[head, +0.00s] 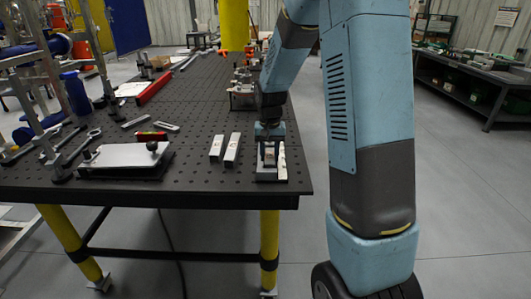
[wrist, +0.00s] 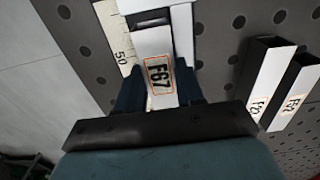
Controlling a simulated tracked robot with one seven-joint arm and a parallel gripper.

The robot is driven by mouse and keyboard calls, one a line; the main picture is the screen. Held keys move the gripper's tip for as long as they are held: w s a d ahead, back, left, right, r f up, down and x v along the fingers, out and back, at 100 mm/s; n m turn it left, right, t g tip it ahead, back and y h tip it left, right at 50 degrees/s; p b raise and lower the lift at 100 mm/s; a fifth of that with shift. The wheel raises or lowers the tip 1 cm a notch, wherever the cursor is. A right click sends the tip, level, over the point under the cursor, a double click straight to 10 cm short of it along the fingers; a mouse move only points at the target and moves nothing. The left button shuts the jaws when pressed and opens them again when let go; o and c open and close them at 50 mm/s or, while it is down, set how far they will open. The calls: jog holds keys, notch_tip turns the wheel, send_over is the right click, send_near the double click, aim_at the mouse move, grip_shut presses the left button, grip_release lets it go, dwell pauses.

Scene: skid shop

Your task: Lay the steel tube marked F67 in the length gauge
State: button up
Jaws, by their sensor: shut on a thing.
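The steel tube marked F67 (wrist: 150,45) is a pale square tube with its orange-framed label facing the wrist camera. My gripper (wrist: 158,95) is shut on it, one dark finger on each side. In the head view my gripper (head: 269,150) is low over the length gauge (head: 272,178) at the table's near right corner. In the wrist view the gauge's scale (wrist: 118,35), with a 50 mark, runs left of the tube, and a white strip (wrist: 182,35) runs on its right. The tube looks roughly lined up with the gauge. I cannot tell whether it touches the gauge's bed.
Two other labelled tubes (head: 217,148) (head: 232,149) lie side by side left of the gauge. A plate with a knob (head: 125,157), wrenches and a red level (head: 152,136) lie farther left. Fixtures (head: 243,95) stand behind my gripper. The perforated table's right edge is close.

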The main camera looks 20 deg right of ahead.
jog(key=o, duration=1.1)
jog(key=shift+o, duration=1.1)
jog(key=shift+s, duration=0.1)
jog(key=shift+r, duration=3.45)
jog(key=shift+s, duration=0.1)
